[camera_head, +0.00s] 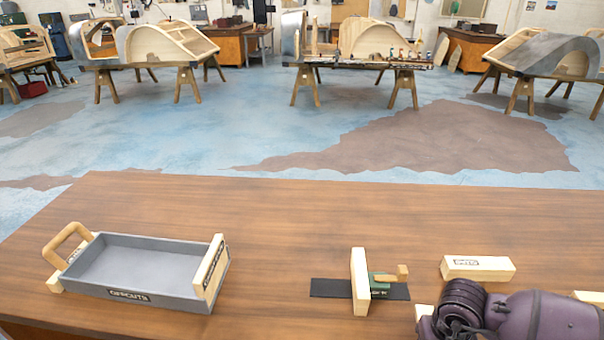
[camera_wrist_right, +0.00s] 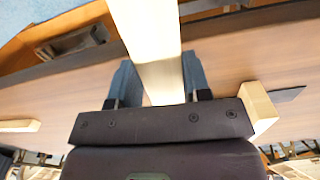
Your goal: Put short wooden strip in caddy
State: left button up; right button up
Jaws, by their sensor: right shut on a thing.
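My right gripper (camera_wrist_right: 160,85) is shut on a pale wooden strip (camera_wrist_right: 148,35) in the right wrist view. The strip sits between the two blue fingers and runs up out of the picture. In the head view my right arm comes in at the lower right and its fingers are hidden. The caddy (camera_head: 178,293) is a shallow grey tray lettered OFFCUTS, with wooden ends and a looped wooden handle, on the left of the table. Its visible inside is empty. My right gripper is well to the right of the caddy. My left gripper is not in view.
A pale wooden piece (camera_head: 360,285) stands on a black strip (camera_head: 328,288) with a green part beside it. A labelled wooden block (camera_head: 478,268) lies behind my right arm. The brown table (camera_head: 280,215) is clear between the caddy and the standing piece.

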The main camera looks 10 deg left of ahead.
aim_at(128, 267)
jog(key=k+j, duration=0.1)
jog(key=j, duration=1.35)
jog(key=k+j, duration=0.15)
jog(key=j, duration=1.3)
jog(key=k+j, duration=0.15)
jog(key=j, duration=0.55)
jog(key=k+j, duration=0.1)
jog(key=j, duration=0.6)
